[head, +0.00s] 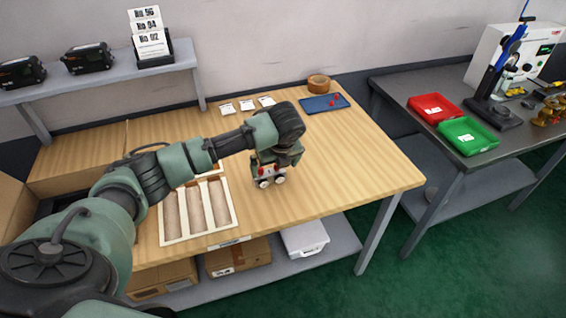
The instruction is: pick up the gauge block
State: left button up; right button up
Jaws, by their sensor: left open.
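The gauge block (267,182) is a small pale block with round white gauges and red parts, on the wooden workbench (345,165) right of the divided tray. My left gripper (272,160) is open and points down directly over it. The hand hides the block's upper part, and I cannot tell whether the fingers touch it. My right gripper is not in view.
A cream tray (236,222) with long compartments lies left of the block. A blue mat (325,103) with small red pieces, a round wooden container (318,84) and white cards are at the back. The bench's right side is clear. A dark table (395,95) holds red (434,107) and green bins (468,136).

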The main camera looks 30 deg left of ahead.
aim_at(270, 174)
pick_arm(q)
jog(key=shift+w+a, duration=0.45)
jog(key=shift+a, duration=0.1)
jog(key=shift+s+f, duration=0.1)
jog(key=shift+s+a+f+p, duration=0.15)
jog(key=shift+s+f+p, duration=0.15)
jog(key=shift+f, duration=0.2)
jog(key=shift+s+a+f+p, duration=0.15)
jog(key=shift+s+f, duration=0.1)
jog(key=shift+f, duration=0.2)
jog(key=x, duration=0.3)
jog(key=shift+w+f, duration=0.1)
jog(key=shift+w, duration=0.2)
jog(key=shift+w+f, duration=0.15)
jog(key=shift+f, duration=0.3)
jog(key=c, duration=1.4)
jog(key=shift+r, duration=0.1)
jog(key=shift+c, duration=0.3)
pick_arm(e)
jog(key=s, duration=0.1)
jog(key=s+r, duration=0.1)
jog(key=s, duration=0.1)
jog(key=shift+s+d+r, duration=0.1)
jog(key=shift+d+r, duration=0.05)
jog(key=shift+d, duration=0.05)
